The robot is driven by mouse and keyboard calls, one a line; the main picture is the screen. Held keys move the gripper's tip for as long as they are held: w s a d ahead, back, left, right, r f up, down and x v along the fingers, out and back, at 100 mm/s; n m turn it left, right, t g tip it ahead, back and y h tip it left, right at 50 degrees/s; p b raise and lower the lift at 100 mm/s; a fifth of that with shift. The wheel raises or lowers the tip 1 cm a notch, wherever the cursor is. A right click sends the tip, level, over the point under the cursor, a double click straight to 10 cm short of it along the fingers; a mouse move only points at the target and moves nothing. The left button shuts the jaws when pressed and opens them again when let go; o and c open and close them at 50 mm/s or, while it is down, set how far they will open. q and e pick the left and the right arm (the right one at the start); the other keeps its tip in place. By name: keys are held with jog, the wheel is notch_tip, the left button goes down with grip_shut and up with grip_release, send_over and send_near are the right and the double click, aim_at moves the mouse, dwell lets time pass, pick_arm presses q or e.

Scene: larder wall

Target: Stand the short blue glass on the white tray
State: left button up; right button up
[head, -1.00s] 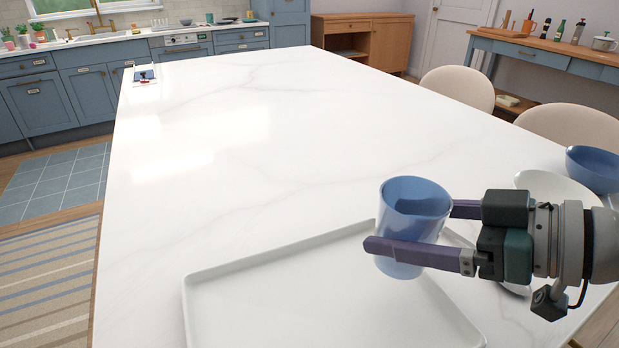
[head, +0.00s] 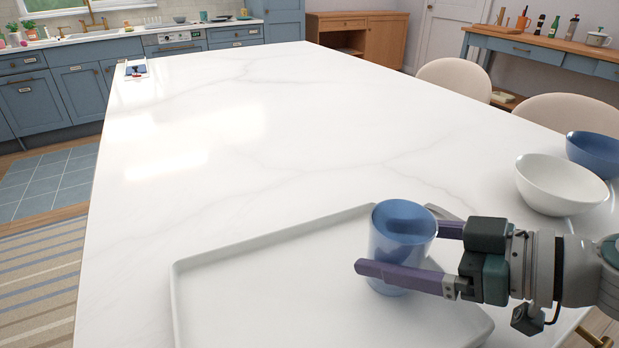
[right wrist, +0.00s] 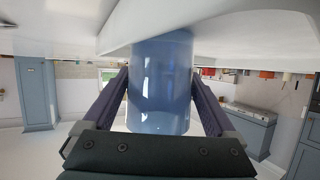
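The short blue glass (head: 403,228) is upright over the back right part of the white tray (head: 250,312). My right gripper (head: 404,248) comes in from the right and is shut on the glass, one finger on each side. In the right wrist view the glass (right wrist: 160,85) fills the space between the fingers, and its base is at the tray surface. I cannot tell whether the base touches the tray. The tray holds nothing else that I can see. My left gripper is not in view.
A white bowl (head: 560,186) and a blue bowl (head: 597,154) stand at the counter's right edge, beyond my right gripper.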

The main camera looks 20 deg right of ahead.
jog(key=shift+o, duration=0.4)
jog(key=shift+s+r, duration=0.1)
jog(key=shift+r, duration=0.15)
jog(key=b+v, duration=0.1)
jog(key=v, duration=1)
jog(key=shift+f, duration=0.1)
jog(key=shift+s+d+r, duration=0.2)
jog(key=shift+s, duration=0.15)
jog(key=shift+a, duration=0.1)
